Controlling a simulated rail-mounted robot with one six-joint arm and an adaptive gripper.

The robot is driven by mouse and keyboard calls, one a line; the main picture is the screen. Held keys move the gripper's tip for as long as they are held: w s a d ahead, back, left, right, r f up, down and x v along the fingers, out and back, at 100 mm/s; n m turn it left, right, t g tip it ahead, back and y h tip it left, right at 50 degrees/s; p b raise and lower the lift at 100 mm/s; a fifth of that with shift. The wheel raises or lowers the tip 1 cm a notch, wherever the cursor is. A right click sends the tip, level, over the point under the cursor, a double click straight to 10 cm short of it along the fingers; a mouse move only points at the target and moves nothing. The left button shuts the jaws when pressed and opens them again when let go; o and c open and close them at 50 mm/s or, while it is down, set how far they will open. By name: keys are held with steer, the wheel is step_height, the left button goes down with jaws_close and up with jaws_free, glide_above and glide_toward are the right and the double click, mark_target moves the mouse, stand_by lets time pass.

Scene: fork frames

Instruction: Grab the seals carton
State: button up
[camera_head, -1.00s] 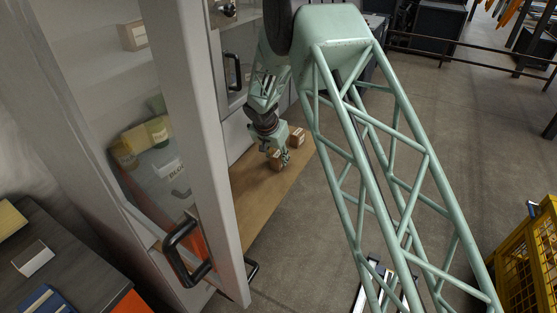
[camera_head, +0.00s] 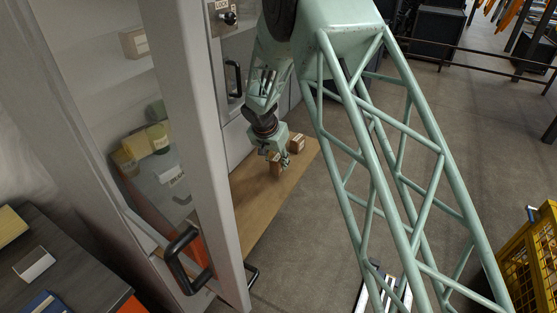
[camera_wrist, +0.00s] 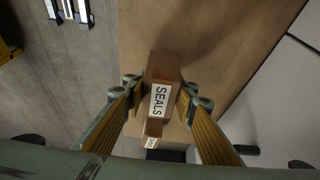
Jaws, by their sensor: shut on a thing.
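The seals carton (camera_wrist: 162,72) is a small brown box with a white label reading SEALS. My gripper (camera_wrist: 164,92) is shut on it, with a finger on each side in the wrist view. In the head view the carton (camera_head: 275,163) shows between the fingers of my gripper (camera_head: 279,160), over the wooden board. I cannot tell how far it is above the board. A second brown carton (camera_head: 297,143) stands on the board just right of the gripper. In the wrist view a smaller labelled brown box (camera_wrist: 152,138) shows below the seals carton, partly hidden.
The wooden board (camera_head: 262,210) is mostly clear toward the front. A grey cabinet with a glazed door (camera_head: 200,130) stands close on its left, with a black handle (camera_head: 183,262). A yellow crate (camera_head: 535,260) stands at far right. Open floor lies right of the board.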

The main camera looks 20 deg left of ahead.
steer(key=s+d, duration=0.1)
steer(key=s, duration=0.3)
steer(key=s+d+r, duration=0.1)
steer(key=s, duration=0.3)
steer(key=s+d+b, duration=0.1)
steer(key=s+d, duration=0.1)
steer(key=s, duration=0.2)
steer(key=shift+s+r, duration=0.15)
steer(key=shift+s, duration=0.05)
